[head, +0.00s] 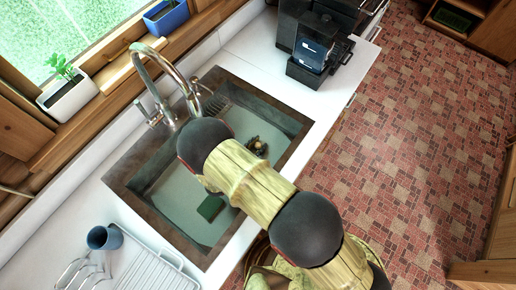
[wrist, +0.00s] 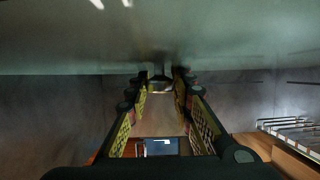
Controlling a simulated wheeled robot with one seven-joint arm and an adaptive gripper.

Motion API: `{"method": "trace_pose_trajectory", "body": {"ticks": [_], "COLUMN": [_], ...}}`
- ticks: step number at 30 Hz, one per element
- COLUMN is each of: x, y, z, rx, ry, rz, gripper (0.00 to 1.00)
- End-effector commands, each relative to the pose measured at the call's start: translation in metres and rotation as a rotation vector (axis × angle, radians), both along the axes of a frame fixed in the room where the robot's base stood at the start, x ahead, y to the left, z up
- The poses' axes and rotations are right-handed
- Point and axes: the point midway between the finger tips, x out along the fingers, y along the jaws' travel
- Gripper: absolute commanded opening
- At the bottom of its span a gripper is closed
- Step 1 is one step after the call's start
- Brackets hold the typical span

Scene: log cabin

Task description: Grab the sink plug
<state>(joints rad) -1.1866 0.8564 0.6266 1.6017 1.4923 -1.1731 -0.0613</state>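The stone sink (head: 150,160) is set in the white counter and looks partly filled with murky water. My arm arches over it, and its bent joint hides part of the basin in the head view. In the wrist view my gripper (wrist: 162,82) is open, its yellow-padded fingers standing apart on both sides of a small shiny metal piece (wrist: 160,86). This may be the sink plug, but I cannot tell, nor whether the fingers touch it. A small dark thing with a yellowish middle (head: 257,147) shows in the basin; I cannot make out what it is.
A dark green block (head: 211,208) lies in the basin. The curved faucet (head: 158,75) stands at the sink's back edge. A dish rack (head: 152,270) and blue cup (head: 104,238) are at the lower left. A black coffee machine (head: 312,50) stands right of the sink.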

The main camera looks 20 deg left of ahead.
Motion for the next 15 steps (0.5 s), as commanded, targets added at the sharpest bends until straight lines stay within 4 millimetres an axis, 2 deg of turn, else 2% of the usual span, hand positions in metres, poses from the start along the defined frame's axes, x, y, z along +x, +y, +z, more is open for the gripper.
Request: {"method": "trace_pose_trajectory", "body": {"ticks": [9,15], "x": [-0.0001,-0.0001], "y": [0.0002,0.0002], "z": [-0.0001,0.0002], "rx": [0.0,0.0], "ry": [0.0,0.0], "rz": [0.0,0.0], "gripper": [0.0,0.0]}}
